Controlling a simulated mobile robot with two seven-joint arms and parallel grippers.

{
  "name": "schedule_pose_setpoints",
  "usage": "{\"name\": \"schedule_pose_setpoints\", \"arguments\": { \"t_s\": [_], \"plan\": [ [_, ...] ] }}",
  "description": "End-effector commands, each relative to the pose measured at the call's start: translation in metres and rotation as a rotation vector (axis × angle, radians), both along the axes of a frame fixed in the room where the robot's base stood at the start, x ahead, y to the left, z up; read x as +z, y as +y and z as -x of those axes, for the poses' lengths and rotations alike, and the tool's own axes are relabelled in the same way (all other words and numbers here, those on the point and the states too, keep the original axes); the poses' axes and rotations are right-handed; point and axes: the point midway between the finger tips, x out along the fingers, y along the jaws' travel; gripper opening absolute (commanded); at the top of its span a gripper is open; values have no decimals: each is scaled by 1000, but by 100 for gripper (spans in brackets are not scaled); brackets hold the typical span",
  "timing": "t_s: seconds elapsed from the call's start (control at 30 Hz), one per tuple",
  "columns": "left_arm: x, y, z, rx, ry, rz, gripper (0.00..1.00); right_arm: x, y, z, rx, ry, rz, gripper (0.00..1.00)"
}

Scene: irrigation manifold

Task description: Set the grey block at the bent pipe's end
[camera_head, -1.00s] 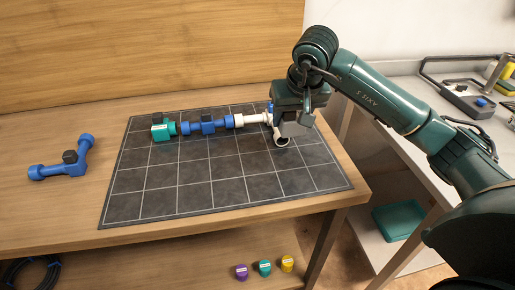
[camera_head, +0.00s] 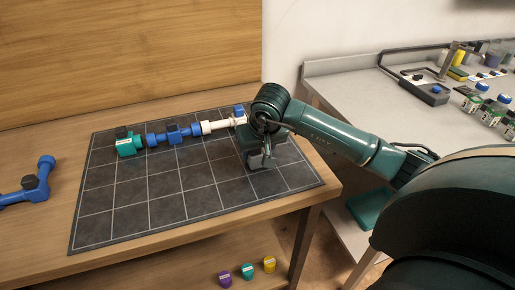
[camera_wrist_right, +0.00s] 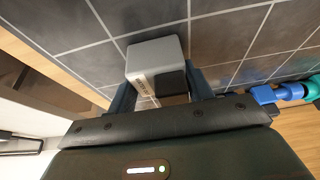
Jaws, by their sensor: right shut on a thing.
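My right gripper (camera_head: 258,157) is shut on the grey block (camera_wrist_right: 153,53), which sits between its fingers in the right wrist view. In the head view the block (camera_head: 257,163) shows only partly below the gripper, over the right part of the dark mat (camera_head: 135,212). The white bent pipe (camera_head: 240,116) is at the right end of the pipe row. Its open end is hidden behind my right gripper and arm. I cannot tell whether the block touches the pipe or the mat. My left gripper is not in view.
A white straight piece (camera_head: 214,127), a blue pipe (camera_head: 172,134) and a teal piece (camera_head: 128,145) continue the row leftward. A blue angled pipe (camera_head: 38,188) lies left of the mat. The mat's front is clear. A grey bench (camera_head: 375,90) with bottles stands right.

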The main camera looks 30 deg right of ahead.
Motion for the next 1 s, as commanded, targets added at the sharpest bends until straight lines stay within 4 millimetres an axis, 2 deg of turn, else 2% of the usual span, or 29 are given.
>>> {"name": "schedule_pose_setpoints", "arguments": {
  "t_s": [0.27, 0.3, 0.53, 0.83, 1.0],
  "plan": [
    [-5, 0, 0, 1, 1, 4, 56, -3, 0, -1, 0, -3, 0, 13],
    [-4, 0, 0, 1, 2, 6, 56, -3, 0, 0, 1, 0, 0, 52],
    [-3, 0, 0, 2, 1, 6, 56, -3, 0, 0, 0, 1, -1, 71],
    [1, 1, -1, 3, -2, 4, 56, 0, 0, 0, 0, 1, -1, 73],
    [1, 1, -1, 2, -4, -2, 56, 19, 1, 6, 0, -5, 1, 73]
  ]
}}
